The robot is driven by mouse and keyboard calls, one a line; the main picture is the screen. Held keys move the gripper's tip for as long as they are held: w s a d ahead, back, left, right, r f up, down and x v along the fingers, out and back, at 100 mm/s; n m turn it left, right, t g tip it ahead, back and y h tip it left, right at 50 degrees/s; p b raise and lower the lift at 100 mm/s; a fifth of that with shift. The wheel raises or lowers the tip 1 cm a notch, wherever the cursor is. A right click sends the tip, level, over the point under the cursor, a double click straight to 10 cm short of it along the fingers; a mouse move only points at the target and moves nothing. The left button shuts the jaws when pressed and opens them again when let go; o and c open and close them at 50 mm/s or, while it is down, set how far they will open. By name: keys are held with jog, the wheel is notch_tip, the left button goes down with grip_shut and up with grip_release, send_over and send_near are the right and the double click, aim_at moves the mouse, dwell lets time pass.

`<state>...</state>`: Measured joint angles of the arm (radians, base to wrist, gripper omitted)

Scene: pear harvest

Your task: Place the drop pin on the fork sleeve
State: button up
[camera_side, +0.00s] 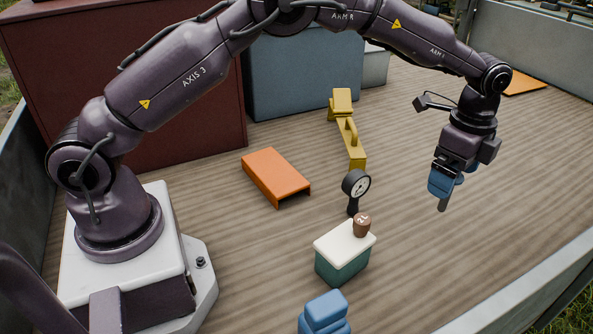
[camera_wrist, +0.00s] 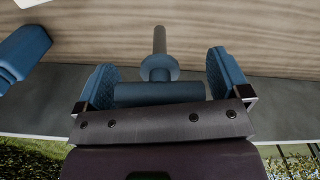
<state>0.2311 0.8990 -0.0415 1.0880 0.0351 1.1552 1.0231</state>
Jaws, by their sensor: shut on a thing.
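My gripper (camera_side: 443,182) is at the right of the side view, held above the wooden deck, with its fingers pointing down. It is shut on the drop pin (camera_side: 443,205), whose grey shank sticks out below the blue fingers. In the wrist view the drop pin (camera_wrist: 160,68) shows a round flange and a blue-grey crossbar between the two finger pads (camera_wrist: 163,85). The fork sleeve appears to be the orange channel piece (camera_side: 277,175), lying on the deck left of centre, open end toward the camera. My gripper is well to its right, apart from it.
A blue object (camera_side: 324,312) is in front. Large red (camera_side: 120,90) and blue-grey (camera_side: 305,75) boxes stand behind.

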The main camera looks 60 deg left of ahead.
jog(key=s+a+r+n, duration=0.2)
jog(key=s+a+r, duration=0.1)
jog(key=a, duration=0.5)
jog(key=s+a+r+n, duration=0.3)
jog(key=a+r, duration=0.1)
jog(key=a, duration=0.4)
jog(key=s+a+r+n, duration=0.2)
jog(key=s+a+r, duration=0.1)
jog(key=a, duration=0.4)
jog(key=s+a+n, duration=0.4)
jog(key=s+a, duration=0.2)
jog(key=s, duration=0.6)
jog(key=s+d+f+n, duration=0.2)
jog(key=s+f+n, duration=0.3)
jog(key=s, duration=0.5)
jog(key=shift+n, duration=0.3)
jog(key=shift+w+a+f, duration=1.25)
jog(key=shift+w+f, duration=0.7)
jog(key=shift+f, duration=0.25)
jog(key=shift+w+a+f, duration=1.2)
jog(key=shift+w+f, duration=0.7)
jog(key=shift+f, duration=0.25)
jog(key=shift+w+a+f, duration=1.25)
jog(key=shift+w+f, duration=0.7)
jog(key=shift+f, duration=0.25)
